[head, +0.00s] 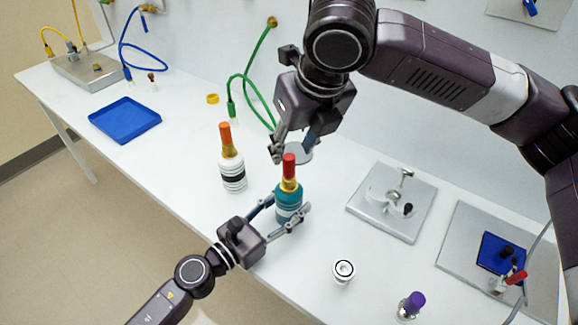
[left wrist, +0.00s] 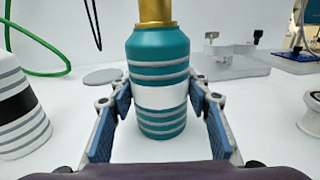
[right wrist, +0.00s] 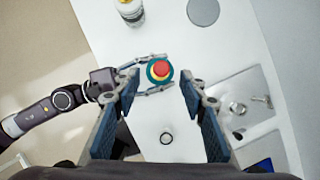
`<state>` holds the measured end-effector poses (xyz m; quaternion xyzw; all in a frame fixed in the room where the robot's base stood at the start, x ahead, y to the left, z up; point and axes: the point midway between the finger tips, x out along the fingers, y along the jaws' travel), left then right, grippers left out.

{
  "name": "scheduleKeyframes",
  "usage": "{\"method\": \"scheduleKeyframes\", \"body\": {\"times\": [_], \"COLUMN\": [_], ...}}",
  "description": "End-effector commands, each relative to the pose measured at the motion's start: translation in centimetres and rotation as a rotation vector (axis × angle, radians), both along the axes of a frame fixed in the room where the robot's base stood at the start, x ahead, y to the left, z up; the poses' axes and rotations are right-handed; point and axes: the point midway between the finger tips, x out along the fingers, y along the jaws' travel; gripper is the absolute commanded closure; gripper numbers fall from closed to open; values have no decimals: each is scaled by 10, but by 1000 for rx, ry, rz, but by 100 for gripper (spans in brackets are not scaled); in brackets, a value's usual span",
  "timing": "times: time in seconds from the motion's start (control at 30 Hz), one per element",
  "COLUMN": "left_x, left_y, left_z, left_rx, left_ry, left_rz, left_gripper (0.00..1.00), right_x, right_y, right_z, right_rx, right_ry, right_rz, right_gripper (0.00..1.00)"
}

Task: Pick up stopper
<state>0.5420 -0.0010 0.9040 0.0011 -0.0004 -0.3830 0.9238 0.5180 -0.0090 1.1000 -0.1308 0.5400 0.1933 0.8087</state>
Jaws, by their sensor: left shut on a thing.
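The red stopper (head: 289,165) sits in the gold neck of a teal bottle (head: 288,196) with grey and white bands, standing upright on the bench. My left gripper (head: 284,208) is shut on the bottle's body (left wrist: 158,72), with a finger on each side. The stopper is out of frame in the left wrist view. My right gripper (head: 291,148) is open and empty above the stopper. In the right wrist view the stopper (right wrist: 160,69) shows from above, between and beyond the open fingers (right wrist: 159,83).
A white bottle (head: 232,170) with an orange stopper stands left of the teal one. A grey disc (head: 299,153) lies behind. A metal plate fixture (head: 390,203) is to the right, a white ring-topped part (head: 343,271) and a purple-topped item (head: 411,305) in front. A blue tray (head: 125,121) lies far left.

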Motion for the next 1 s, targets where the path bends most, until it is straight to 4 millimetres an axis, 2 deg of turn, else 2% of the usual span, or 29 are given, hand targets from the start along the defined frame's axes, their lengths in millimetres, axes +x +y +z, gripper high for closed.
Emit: {"method": "scheduleKeyframes", "body": {"times": [0.33, 0.67, 1.0], "left_x": [0, 0, 0], "left_y": [0, 0, 0], "left_z": [0, 0, 0], "left_rx": [1, 1, 1], "left_ry": [-1, 1, 1], "left_rz": [0, 1, 0], "left_gripper": [87, 87, 87], "right_x": [19, 22, 22], "right_y": [7, 9, 9], "right_z": [-40, -47, -47], "right_rx": [-1, 0, 0], "right_ry": [2, 0, 0], "right_rz": [0, 0, -1], "right_gripper": [61, 61, 97]}}
